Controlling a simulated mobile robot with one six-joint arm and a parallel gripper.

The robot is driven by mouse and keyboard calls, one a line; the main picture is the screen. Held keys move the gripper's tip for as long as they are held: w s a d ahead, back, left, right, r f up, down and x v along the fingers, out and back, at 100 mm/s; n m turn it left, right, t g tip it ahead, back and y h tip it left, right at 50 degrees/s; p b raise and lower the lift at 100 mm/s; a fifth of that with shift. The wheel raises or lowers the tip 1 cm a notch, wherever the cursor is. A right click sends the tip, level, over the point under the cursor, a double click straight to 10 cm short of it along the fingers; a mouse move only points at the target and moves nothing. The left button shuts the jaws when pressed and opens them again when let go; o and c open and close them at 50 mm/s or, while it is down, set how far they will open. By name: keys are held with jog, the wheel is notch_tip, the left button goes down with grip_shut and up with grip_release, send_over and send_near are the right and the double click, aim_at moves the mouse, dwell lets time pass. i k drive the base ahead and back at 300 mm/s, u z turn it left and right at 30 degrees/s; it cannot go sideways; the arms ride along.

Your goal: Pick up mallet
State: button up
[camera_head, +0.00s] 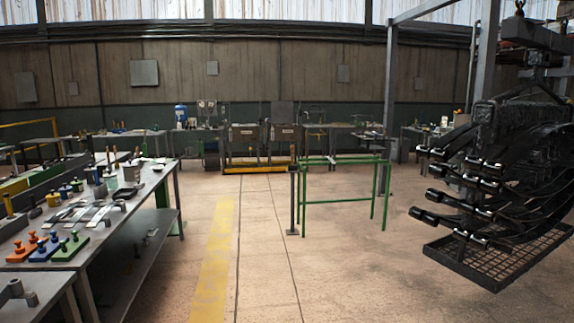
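No mallet can be told for certain in the head view. The long grey workbench (150,190) on the left carries several small tools and parts, some with upright handles. A dark upright-handled item (35,207) stands near its left edge, too small to identify. A grey cylindrical pot (131,172) stands farther back on the same bench. My gripper is not in view.
Orange, blue and green blocks (69,246) with pegs sit on the near bench. A green frame (336,199) stands mid-floor beside a dark post (293,203). A rack of black leaf springs (490,190) hangs at right above a mesh platform (487,262). The central floor (262,270) is clear.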

aim_at(291, 167)
jog(key=z, duration=0.2)
jog(key=i, duration=0.9)
jog(key=z, duration=0.8)
